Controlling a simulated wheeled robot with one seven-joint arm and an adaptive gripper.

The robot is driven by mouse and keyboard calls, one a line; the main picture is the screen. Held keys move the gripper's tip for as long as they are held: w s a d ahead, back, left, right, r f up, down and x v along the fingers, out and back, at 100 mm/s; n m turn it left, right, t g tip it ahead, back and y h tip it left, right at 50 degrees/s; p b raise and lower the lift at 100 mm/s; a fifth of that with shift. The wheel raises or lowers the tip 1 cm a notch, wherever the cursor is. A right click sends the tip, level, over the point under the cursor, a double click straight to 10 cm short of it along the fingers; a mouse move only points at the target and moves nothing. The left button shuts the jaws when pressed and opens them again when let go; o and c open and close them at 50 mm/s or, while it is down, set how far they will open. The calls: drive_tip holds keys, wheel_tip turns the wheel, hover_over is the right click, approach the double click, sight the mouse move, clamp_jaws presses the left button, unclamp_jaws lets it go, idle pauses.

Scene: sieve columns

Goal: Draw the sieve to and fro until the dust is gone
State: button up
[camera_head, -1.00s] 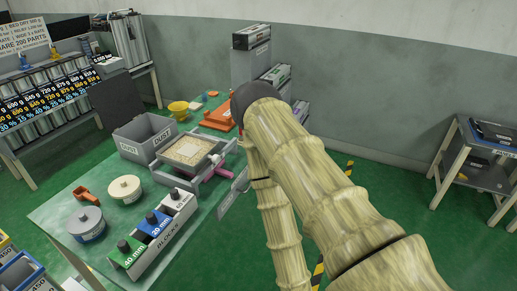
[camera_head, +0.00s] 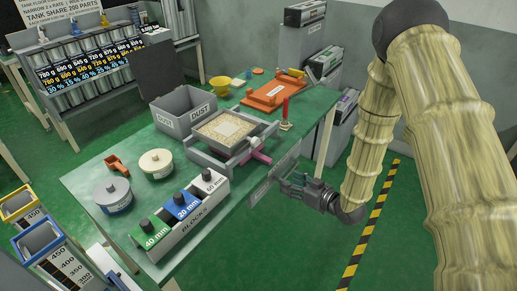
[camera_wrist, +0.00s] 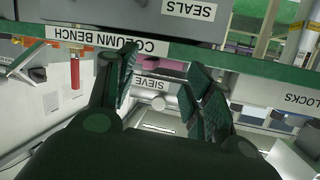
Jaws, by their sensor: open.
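The sieve (camera_head: 228,126) is a square grey tray of pale granules. It sits in a grey frame (camera_head: 214,158) on the green bench, with a light knob and a pink bar at its near right side. In the wrist view a label reading SIEVE (camera_wrist: 150,82) appears upside down beyond the fingers. My gripper (camera_head: 290,187) is open and empty, off the bench's front edge, to the right of and lower in the picture than the sieve. My gripper's fingers (camera_wrist: 160,92) stand apart in the wrist view, with a pale rounded part showing near the right finger. I cannot tell whether they touch.
An orange stand (camera_head: 273,95) and yellow funnel are behind.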

sight(257, 142)
drive_tip(key=w+a+r+n+y, duration=0.3)
drive_tip(key=w+r+n+y, duration=0.15)
drive_tip(key=r, duration=0.45)
drive_tip(key=shift+m, duration=0.35)
drive_tip(key=p+x, duration=0.1)
drive_tip(key=x, duration=0.9)
drive_tip(key=shift+s+a+r, duration=0.1)
drive_tip(key=shift+s+a, duration=0.05)
drive_tip(key=shift+a, duration=0.1)
